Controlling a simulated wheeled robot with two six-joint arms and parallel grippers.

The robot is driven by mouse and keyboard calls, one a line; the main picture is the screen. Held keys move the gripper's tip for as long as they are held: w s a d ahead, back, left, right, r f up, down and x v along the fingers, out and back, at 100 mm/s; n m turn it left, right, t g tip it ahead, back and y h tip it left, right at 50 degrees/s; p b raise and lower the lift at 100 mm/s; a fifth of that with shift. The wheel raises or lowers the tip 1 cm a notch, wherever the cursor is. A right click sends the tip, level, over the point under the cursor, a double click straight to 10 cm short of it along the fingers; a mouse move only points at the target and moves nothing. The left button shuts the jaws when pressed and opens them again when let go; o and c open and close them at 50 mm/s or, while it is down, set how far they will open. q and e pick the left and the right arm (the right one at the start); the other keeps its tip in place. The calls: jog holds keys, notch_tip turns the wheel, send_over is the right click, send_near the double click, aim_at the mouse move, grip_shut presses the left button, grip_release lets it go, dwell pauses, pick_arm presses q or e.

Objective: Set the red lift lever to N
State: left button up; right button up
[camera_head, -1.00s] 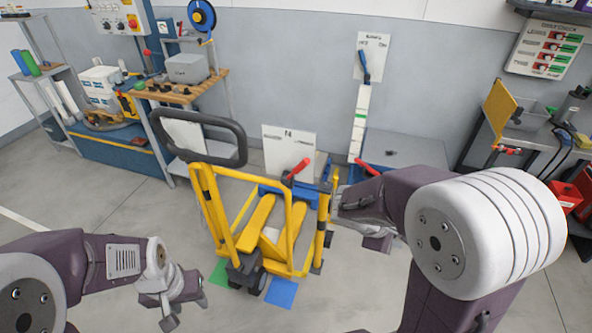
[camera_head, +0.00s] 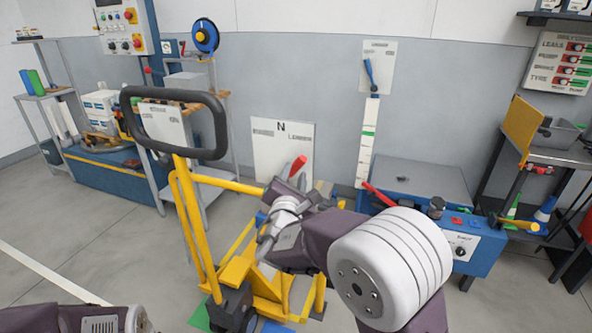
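The red lift lever (camera_head: 298,165) stands up from the yellow pallet truck (camera_head: 188,225), its handle tilted to the upper right. Behind it is a white board (camera_head: 283,150) with an N at the top and another label on its right, too small to read surely. My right gripper (camera_head: 285,208) is just below the lever, over the truck. It looks close to the lever, but contact cannot be told. Its fingers are foreshortened, and it and the arm hide the lever's base and part of the truck. My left gripper is out of the picture; only its arm shows at bottom left.
The truck's black loop handle (camera_head: 218,125) rises left of the lever. A second red lever (camera_head: 378,194) juts from the blue lift platform (camera_head: 478,252) on the right. A workbench (camera_head: 105,170) stands at the left. The floor at left is clear.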

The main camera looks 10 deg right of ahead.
aim_at(296, 169)
jog(key=x, duration=0.4)
jog(key=shift+w+d+f, duration=0.1)
jog(key=shift+w+d, duration=0.05)
jog(key=shift+w, duration=0.2)
grip_shut()
dwell(1.1)
